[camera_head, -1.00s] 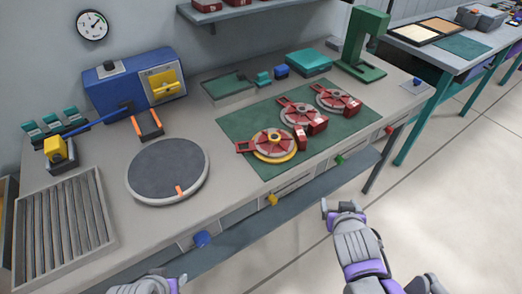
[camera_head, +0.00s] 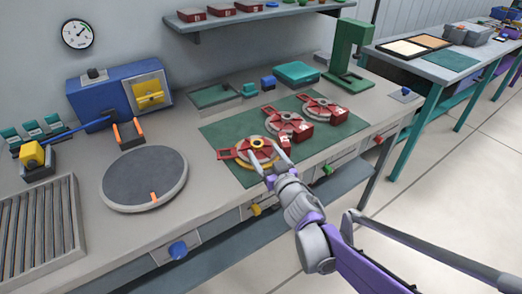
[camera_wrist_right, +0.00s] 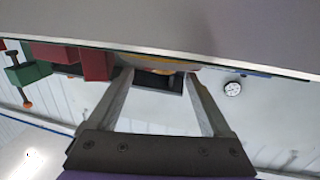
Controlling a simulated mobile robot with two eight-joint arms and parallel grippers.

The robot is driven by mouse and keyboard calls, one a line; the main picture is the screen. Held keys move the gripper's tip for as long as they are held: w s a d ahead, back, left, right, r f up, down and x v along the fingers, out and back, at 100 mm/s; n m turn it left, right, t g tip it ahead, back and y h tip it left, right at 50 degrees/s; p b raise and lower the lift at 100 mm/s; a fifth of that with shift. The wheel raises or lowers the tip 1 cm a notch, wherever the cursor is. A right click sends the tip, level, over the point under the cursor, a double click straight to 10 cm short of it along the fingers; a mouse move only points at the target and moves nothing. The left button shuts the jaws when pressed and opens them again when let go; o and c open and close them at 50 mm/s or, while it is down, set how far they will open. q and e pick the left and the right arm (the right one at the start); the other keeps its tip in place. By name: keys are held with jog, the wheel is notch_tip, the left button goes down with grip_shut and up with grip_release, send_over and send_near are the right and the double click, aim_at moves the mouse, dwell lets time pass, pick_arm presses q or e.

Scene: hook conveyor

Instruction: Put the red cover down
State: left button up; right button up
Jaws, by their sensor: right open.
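Several round discs with red covers lie on the green mat (camera_head: 222,133). The nearest red cover (camera_head: 240,153) has a yellow ring at its centre, a red arm sticking out to the left and a yellow rim below. Two more, a middle red cover (camera_head: 284,122) and a far red cover (camera_head: 318,104), lie behind it to the right. My right gripper (camera_head: 267,157) is open at the front right of the nearest cover, its fingers partly hiding it. In the right wrist view the fingers (camera_wrist_right: 158,76) stand apart with nothing clearly held; contact cannot be told. My left gripper is out of view.
A dark round turntable (camera_head: 145,176) and a slatted tray (camera_head: 40,235) are on the bench's left. A blue box (camera_head: 112,101), teal box (camera_head: 297,73) and green press (camera_head: 350,52) stand at the back. A shelf (camera_head: 245,17) hangs above.

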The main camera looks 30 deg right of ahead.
aim_at(259, 147)
jog(key=w, duration=0.5)
jog(key=shift+w+d+f+b, duration=0.1)
jog(key=shift+w+d+b, duration=0.05)
jog(key=shift+w+b, duration=0.25)
grip_shut()
dwell(1.1)
